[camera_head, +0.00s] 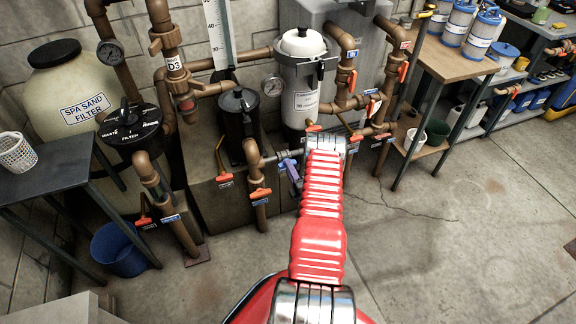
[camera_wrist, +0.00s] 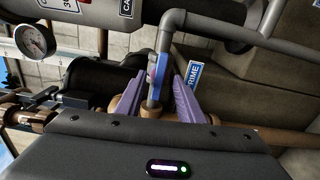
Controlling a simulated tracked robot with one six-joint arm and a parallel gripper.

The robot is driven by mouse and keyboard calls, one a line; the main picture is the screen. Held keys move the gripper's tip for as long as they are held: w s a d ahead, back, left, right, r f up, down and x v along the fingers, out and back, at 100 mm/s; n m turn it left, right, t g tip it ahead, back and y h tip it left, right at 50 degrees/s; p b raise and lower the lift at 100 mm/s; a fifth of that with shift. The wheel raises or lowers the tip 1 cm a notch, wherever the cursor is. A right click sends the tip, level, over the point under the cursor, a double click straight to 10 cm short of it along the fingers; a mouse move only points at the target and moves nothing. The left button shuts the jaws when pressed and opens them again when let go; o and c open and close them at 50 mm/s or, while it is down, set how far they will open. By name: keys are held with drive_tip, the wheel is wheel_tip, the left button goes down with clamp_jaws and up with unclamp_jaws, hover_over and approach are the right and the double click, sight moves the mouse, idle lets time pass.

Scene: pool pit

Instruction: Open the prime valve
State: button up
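The prime valve's blue lever (camera_wrist: 162,66) shows in the wrist view, lying along a thin grey pipe (camera_wrist: 172,40). A blue-and-white PRIME tag (camera_wrist: 194,75) hangs just right of it. My gripper (camera_wrist: 160,92) has two purple fingers, set apart on either side of the lever and pipe. It is open; I see gaps between each finger and the lever, though contact is hard to judge. In the head view my gripper (camera_head: 291,172) is low beside the pipework, left of my red arm. The arm hides much of the valve area there.
A black pump strainer (camera_head: 239,115) and a white cartridge filter (camera_head: 302,75) stand behind. Brown pipes with orange-handled valves (camera_head: 260,193) crowd both sides. A sand filter (camera_head: 75,90) and a dark table (camera_head: 50,170) are left. A wooden-topped bench (camera_head: 450,62) is right; the floor right front is clear.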

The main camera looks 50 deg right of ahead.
drive_tip(key=shift+v, duration=3)
